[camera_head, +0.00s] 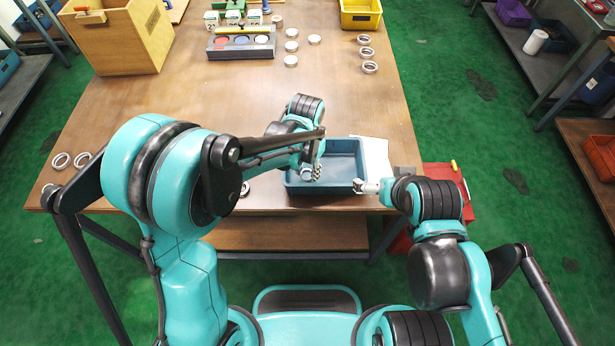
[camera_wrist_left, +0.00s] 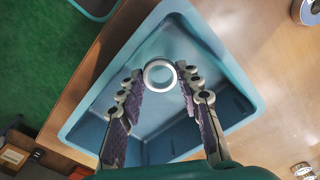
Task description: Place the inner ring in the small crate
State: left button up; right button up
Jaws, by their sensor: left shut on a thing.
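The small blue-grey crate (camera_head: 345,150) stands at the table's near edge, and its inside shows in the left wrist view (camera_wrist_left: 158,118). My left gripper (camera_head: 312,174) is over the left part of the crate, pointing down. In the left wrist view its fingers (camera_wrist_left: 160,80) are closed on the silvery inner ring (camera_wrist_left: 147,74), held between the tips above the crate's floor. The ring is mostly hidden in the head view. My right gripper (camera_head: 362,187) is beside the crate's near right corner; its finger opening is unclear.
A wooden box (camera_head: 125,40), a yellow bin (camera_head: 361,14) and a grey tray (camera_head: 240,43) stand at the back. A white sheet (camera_head: 376,158) lies right of the crate.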

aim_at(306, 177)
pick_arm(q)
jog(key=shift+f+b, duration=0.4)
jog(key=shift+f, duration=1)
jog(key=shift+f, duration=0.15)
jog(key=o, duration=1.2)
jog(key=shift+c, duration=0.2)
